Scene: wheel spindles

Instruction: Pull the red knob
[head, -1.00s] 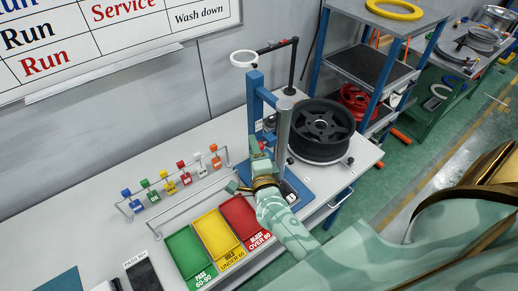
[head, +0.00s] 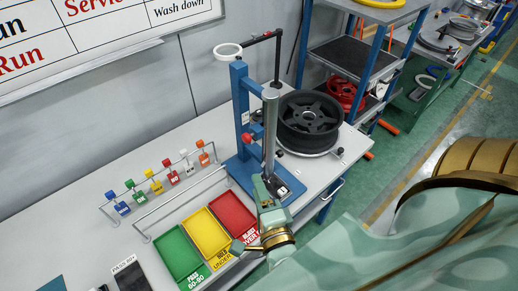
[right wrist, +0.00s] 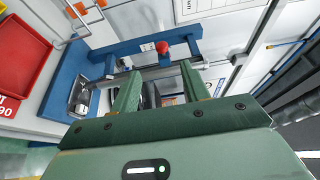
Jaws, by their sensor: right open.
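The red knob (head: 246,138) is a small round knob on the blue stand (head: 240,105) by the silver upright shaft (head: 270,130). It also shows in the right wrist view (right wrist: 162,47), beyond my fingertips and in front of a blue beam. My right gripper (head: 262,184) is in front of the stand's base, lower in the picture than the knob and apart from it. Its two fingers (right wrist: 158,85) are spread, with nothing gripped between them. The silver shaft crosses behind them in the wrist view. My left gripper is not in view.
A black wheel (head: 308,118) sits right of the shaft. Green (head: 180,255), yellow (head: 207,233) and red (head: 233,215) trays lie left of my gripper. A rail with several coloured tags (head: 157,187) stands behind them. A white ring (head: 228,50) tops the stand.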

